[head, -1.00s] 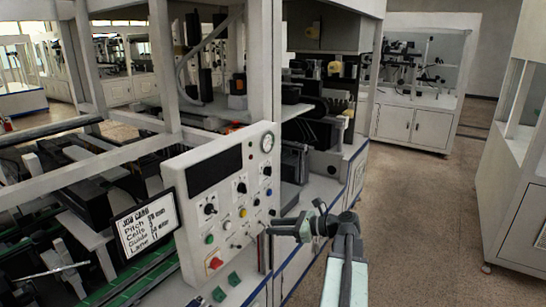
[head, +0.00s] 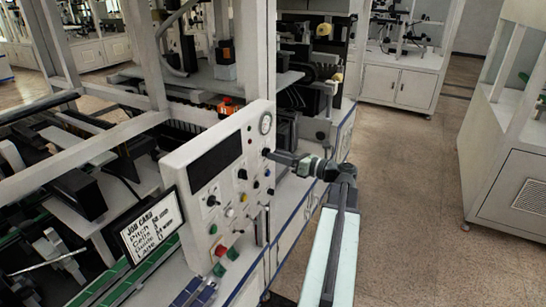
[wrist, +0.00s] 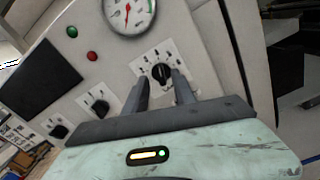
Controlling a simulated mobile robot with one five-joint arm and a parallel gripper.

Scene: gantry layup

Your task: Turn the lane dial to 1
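My gripper (wrist: 160,82) is open in the wrist view. Its two fingertips are at either side of the lower part of a black dial (wrist: 161,71) with tick marks around it; I cannot tell whether they touch it. The dial's pointer setting and label are too small to read. In the head view my gripper (head: 267,153) is at the upper right of the white control panel (head: 178,161), just below the gauge, and hides that dial.
Two more black dials, a middle one (wrist: 100,106) and a left one (wrist: 59,131), sit on the panel. A round gauge (wrist: 128,13), a green lamp (wrist: 72,31) and a red lamp (wrist: 92,57) are above. A red button (head: 220,250) is low on the panel.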

